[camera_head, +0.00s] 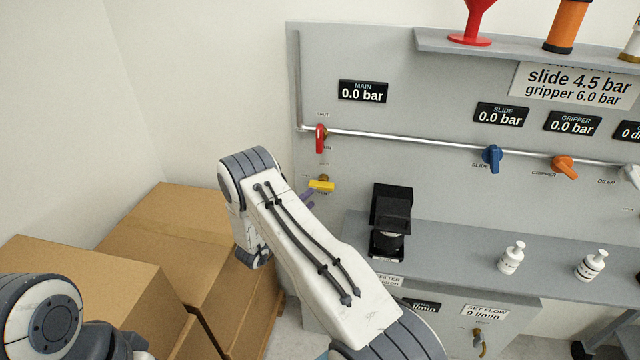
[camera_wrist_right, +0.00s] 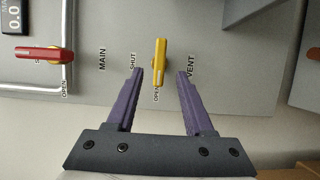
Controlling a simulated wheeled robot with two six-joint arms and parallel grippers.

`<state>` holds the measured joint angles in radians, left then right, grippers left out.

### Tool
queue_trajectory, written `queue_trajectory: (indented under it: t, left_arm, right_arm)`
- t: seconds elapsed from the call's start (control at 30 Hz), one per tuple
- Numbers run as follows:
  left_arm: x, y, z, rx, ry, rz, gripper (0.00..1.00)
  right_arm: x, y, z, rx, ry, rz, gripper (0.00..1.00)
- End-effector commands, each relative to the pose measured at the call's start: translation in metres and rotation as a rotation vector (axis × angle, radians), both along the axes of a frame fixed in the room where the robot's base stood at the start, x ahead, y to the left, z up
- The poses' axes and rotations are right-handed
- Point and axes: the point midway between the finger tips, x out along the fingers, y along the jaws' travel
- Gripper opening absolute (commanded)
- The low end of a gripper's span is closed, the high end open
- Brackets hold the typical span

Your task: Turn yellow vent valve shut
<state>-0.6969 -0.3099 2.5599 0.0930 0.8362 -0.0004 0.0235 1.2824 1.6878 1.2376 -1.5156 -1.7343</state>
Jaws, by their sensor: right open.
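The yellow vent valve (camera_head: 321,185) is on the grey panel, below the red main valve. Its handle lies level in the head view. In the right wrist view the yellow handle (camera_wrist_right: 160,62) points down at the OPEN label; the SHUT label is at its left and VENT at its right. My right gripper (camera_wrist_right: 160,72) is open, its purple fingertips on either side of the handle, with gaps on both sides. Whether they touch the panel cannot be told. In the head view my right arm hides most of this gripper; a bit of purple finger shows below the valve. My left gripper is out of view.
The red main valve (camera_head: 320,138) sits on the pipe above the vent valve. A blue valve (camera_head: 492,157) and an orange valve (camera_head: 564,166) are further right. Cardboard boxes (camera_head: 165,240) stand at the left. A black device (camera_head: 390,220) and white bottles (camera_head: 511,257) stand on the shelf.

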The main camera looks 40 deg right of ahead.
Motion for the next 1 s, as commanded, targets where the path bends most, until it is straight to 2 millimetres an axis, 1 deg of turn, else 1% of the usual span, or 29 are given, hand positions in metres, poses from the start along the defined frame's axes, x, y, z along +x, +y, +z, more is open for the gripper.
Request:
queue_trajectory:
  t: [0.03,0.2,0.4,0.5,0.57,0.83,0.87,0.9,1.0]
  left_arm:
    - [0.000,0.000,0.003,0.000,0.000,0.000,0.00]
    - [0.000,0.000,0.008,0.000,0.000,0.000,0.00]
    - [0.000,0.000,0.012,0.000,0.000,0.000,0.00]
    - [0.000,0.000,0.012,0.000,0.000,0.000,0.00]
    - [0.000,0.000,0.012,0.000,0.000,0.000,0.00]
    - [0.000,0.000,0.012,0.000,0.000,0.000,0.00]
    - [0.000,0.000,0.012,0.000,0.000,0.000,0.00]
    - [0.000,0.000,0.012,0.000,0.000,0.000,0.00]
    - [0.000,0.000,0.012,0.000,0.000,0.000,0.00]
  right_arm:
    - [0.002,-0.010,0.001,0.000,0.000,-0.003,0.53]
    - [0.013,-0.041,0.001,0.001,-0.002,-0.003,0.53]
    - [0.022,-0.070,0.001,0.002,-0.002,-0.001,0.53]
    - [0.024,-0.079,0.000,0.003,-0.001,-0.002,0.53]
    - [0.025,-0.081,0.000,0.003,-0.001,-0.001,0.53]
    - [0.026,-0.082,0.000,0.002,0.000,0.000,0.53]
    - [0.026,-0.082,0.000,0.002,0.000,0.000,0.49]
    - [0.026,-0.082,0.000,0.002,0.000,0.000,0.33]
    - [0.026,-0.082,0.000,0.002,0.000,0.000,0.00]
